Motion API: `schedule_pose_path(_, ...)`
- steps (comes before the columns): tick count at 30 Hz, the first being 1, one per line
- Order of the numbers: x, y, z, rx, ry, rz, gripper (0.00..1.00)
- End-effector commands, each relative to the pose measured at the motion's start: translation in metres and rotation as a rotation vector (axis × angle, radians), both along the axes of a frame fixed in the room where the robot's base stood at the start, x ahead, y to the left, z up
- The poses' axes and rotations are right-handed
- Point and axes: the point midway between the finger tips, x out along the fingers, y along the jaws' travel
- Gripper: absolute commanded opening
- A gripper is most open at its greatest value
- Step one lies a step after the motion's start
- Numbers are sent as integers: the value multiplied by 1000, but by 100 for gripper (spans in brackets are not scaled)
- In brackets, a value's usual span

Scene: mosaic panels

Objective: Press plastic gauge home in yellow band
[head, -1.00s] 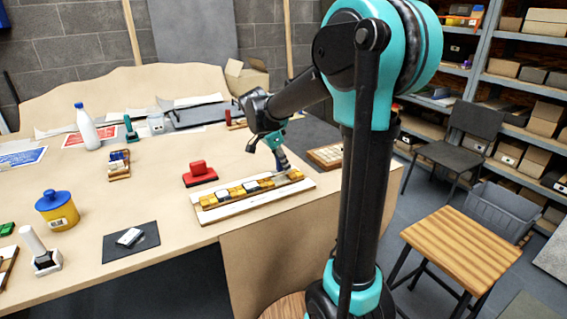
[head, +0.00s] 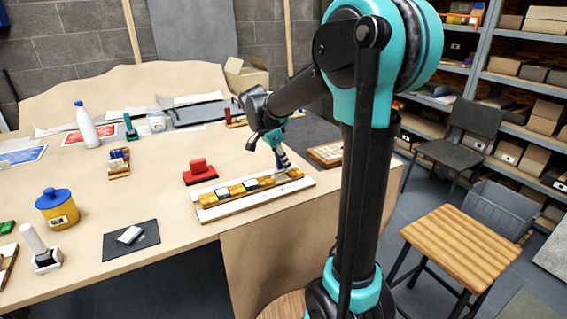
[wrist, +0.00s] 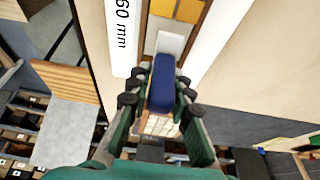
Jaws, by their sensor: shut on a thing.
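The narrow mosaic panel (head: 215,199) lies near the table's front edge, with yellow, white and dark tiles in a row between pale strips. Its yellow band (head: 266,183) is toward the right end; yellow tiles (wrist: 190,10) also show at the top of the wrist view. My gripper (wrist: 157,92) is shut on a blue piece (wrist: 161,80) with a pale flat end (wrist: 169,45), which seems to be the plastic gauge. That end is over the channel just beyond the yellow tiles; whether it touches is unclear. In the head view my gripper (head: 275,140) is above the panel's right end.
A red block (head: 199,173) sits behind the panel. A white strip marked 60 mm (wrist: 122,35) runs along one side. A tray of pale tiles (head: 326,154) is to the right. A blue-lidded yellow jar (head: 57,209) and dark mat (head: 112,245) stand left.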

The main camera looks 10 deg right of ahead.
Motion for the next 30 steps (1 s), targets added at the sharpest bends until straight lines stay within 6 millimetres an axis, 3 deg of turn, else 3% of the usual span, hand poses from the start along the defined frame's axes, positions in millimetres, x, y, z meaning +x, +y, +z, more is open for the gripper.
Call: schedule_pose_path(30,0,0,-14,0,0,0,0)
